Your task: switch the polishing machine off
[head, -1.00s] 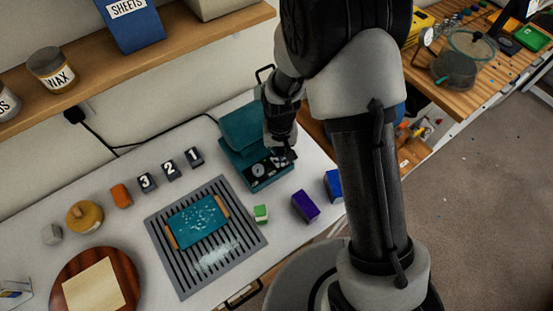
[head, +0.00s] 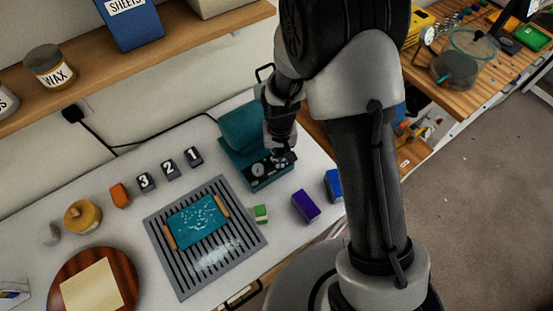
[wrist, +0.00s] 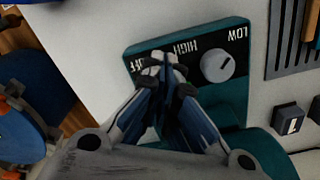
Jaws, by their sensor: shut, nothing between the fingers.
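The teal polishing machine (head: 243,134) stands at the back right of the white bench. Its dark front panel (wrist: 197,40) carries the words LOW and HIGH, upside down in the wrist view, and a partly covered word ending in FF. A round grey knob (wrist: 217,66) sits on the panel below HIGH and LOW. My gripper (wrist: 166,68) is shut and empty, its fingertips over the panel beside the knob, at the partly covered word. It also shows in the head view (head: 281,159). The fingers hide what lies under them; I cannot tell whether they touch it.
A black cord (head: 160,146) runs from the machine to a wall plug. A slotted grey mat (head: 237,252) holds a teal tray (head: 196,221). Small green (head: 261,214), purple (head: 306,206) and blue (head: 333,186) blocks lie near the machine. Numbered black blocks (head: 170,168) stand left of it.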

